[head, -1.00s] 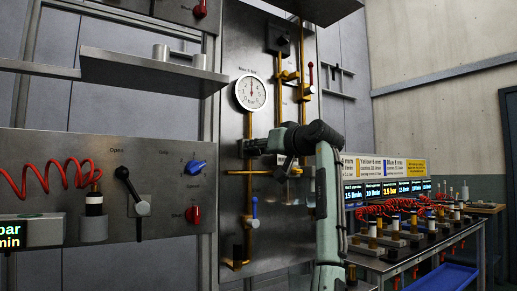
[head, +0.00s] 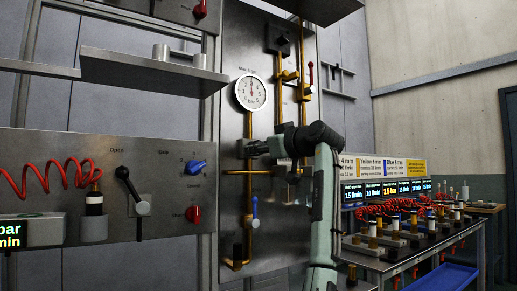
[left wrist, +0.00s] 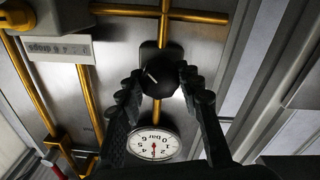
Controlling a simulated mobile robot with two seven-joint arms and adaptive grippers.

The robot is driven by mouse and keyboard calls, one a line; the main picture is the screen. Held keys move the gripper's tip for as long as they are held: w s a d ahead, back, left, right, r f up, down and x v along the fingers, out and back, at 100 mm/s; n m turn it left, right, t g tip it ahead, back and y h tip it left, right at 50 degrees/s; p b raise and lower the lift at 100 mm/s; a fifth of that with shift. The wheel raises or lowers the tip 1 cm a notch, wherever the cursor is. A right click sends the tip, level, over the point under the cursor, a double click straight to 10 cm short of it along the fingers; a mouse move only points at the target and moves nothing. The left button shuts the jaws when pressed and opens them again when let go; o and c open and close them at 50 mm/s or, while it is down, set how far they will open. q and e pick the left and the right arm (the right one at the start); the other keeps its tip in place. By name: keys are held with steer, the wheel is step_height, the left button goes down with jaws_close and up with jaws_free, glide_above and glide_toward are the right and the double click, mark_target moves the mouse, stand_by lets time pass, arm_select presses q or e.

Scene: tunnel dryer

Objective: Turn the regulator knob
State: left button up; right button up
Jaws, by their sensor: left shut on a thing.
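The regulator knob (left wrist: 163,74) is black and round with a white mark, on a dark mount on the steel panel. In the left wrist view it sits between the two fingers of my left gripper (left wrist: 160,85), which is shut on it. In the head view my left gripper (head: 250,148) reaches the panel from the right and mostly hides the knob. The round white pressure gauge (head: 250,92) is just above, its needle pointing roughly straight up. The gauge (left wrist: 153,143) shows upside down in the left wrist view, needle near 3. My right gripper is not in view.
Yellow pipes (head: 249,190) run up and across the panel around the knob. A blue-handled valve (head: 255,212) is below and a red-handled valve (head: 311,75) is at upper right. A control panel (head: 65,160) stands at left. A bench (head: 400,260) with several fittings is at right.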

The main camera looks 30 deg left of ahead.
arm_select(q)
steer(key=n, duration=0.6)
stand_by(0.6)
steer(key=o, duration=1.2)
steer(key=shift+c, duration=0.2)
steer(key=v, duration=1.2)
steer(key=shift+w+f, duration=0.1)
